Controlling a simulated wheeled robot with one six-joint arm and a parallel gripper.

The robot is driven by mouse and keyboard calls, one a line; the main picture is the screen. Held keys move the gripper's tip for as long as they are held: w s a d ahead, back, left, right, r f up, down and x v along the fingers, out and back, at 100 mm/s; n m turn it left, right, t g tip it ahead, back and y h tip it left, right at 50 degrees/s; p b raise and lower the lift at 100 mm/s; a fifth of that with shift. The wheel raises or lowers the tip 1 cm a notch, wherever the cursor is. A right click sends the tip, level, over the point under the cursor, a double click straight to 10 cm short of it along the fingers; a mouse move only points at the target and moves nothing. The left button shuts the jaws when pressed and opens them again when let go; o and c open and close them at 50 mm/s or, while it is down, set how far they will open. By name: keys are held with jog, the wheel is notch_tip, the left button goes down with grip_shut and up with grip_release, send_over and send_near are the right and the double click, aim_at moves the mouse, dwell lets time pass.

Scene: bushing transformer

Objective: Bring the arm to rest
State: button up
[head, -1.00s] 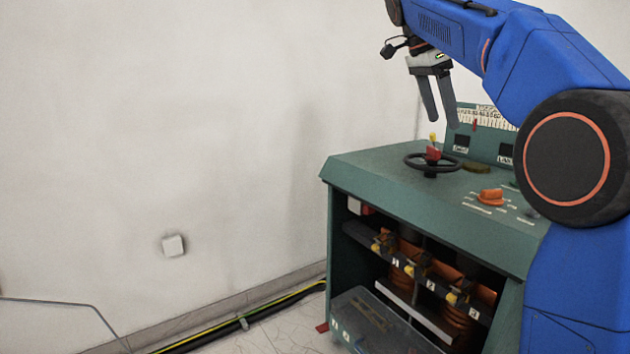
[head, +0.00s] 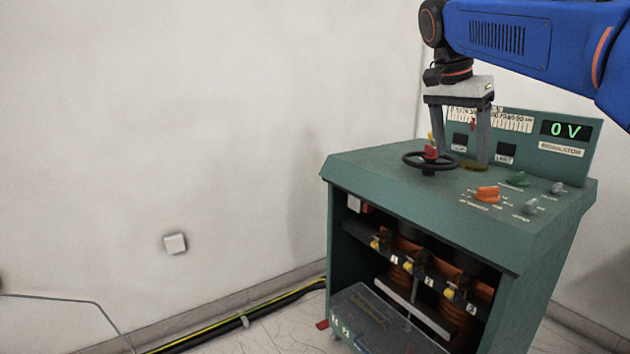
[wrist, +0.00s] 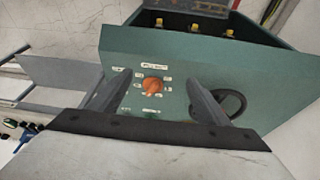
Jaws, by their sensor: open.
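My gripper (head: 463,160) is open and empty in the head view. Its two fingers point down in front of the console's display panel, over the back of the console top. In the wrist view my gripper (wrist: 158,95) also shows open, with the orange knob (wrist: 152,86) seen between its fingers. My blue arm reaches in from the upper right of the head view. Nothing is held. Whether the fingertips touch the console top cannot be told for sure.
The green console (head: 370,175) carries a black handwheel (head: 430,161), an orange knob (head: 488,194), a green knob (head: 518,179) and grey knobs. Its display (head: 566,130) reads 0 V. Coils sit in the open front.

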jog(key=s+a+f+n+t+y, duration=0.1)
jog(key=s+f+n, duration=0.5)
jog(key=s+f, duration=0.7)
jog(key=s+a+f+n+t+y, duration=0.1)
jog(key=s+f+n, duration=0.4)
jog(key=s+f, duration=0.8)
notch_tip(320, 180, down, 6)
jog(key=shift+s+n+t+y, duration=0.35)
jog(key=shift+n+t+y, duration=0.05)
jog(key=shift+t+y, duration=0.2)
